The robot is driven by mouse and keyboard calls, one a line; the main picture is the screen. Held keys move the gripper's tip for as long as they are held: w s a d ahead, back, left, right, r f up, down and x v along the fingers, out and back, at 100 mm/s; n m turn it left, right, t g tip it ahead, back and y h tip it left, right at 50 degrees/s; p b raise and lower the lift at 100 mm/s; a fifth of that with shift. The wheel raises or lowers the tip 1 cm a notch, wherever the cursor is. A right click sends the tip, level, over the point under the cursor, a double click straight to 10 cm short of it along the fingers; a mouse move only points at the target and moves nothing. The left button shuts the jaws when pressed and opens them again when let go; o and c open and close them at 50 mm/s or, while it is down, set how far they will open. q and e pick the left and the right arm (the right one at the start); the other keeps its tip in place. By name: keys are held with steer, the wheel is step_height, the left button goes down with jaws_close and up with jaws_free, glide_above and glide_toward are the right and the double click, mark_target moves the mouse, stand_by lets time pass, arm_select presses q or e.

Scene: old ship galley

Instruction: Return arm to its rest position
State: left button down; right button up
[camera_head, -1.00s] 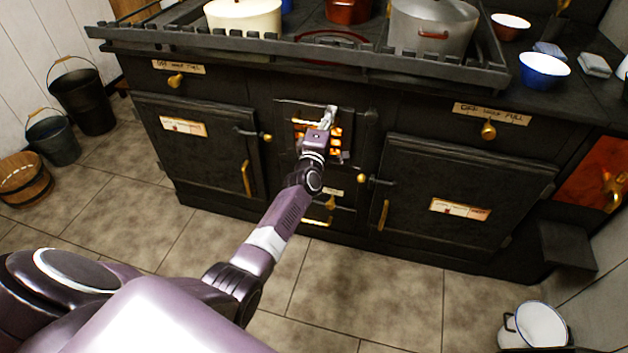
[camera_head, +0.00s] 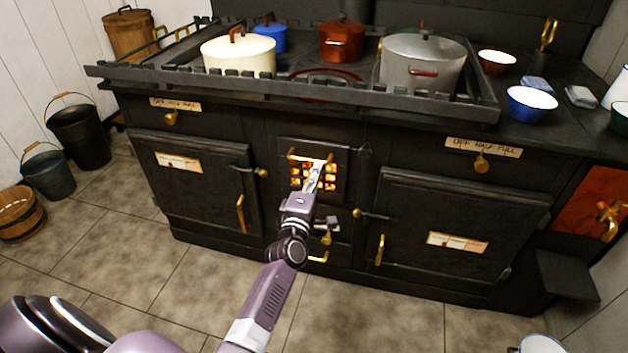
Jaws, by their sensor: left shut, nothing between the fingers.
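My left arm (camera_head: 262,305) reaches up from the bottom of the head view toward the black stove (camera_head: 215,219). My left gripper (camera_head: 318,170) is shut and empty in front of the small firebox door (camera_head: 343,160), whose grate glows orange. Whether the fingertips touch the door cannot be told. My right gripper is out of view.
On the stove top stand a cream pot (camera_head: 238,55), a red pot (camera_head: 342,42) and a grey pot (camera_head: 422,64). A raised rail (camera_head: 300,93) runs along its front edge. Buckets (camera_head: 80,136) stand at the left. The tiled floor (camera_head: 120,245) before the stove is clear.

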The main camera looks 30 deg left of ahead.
arm_select(q)
steer(key=shift+v, duration=1.5)
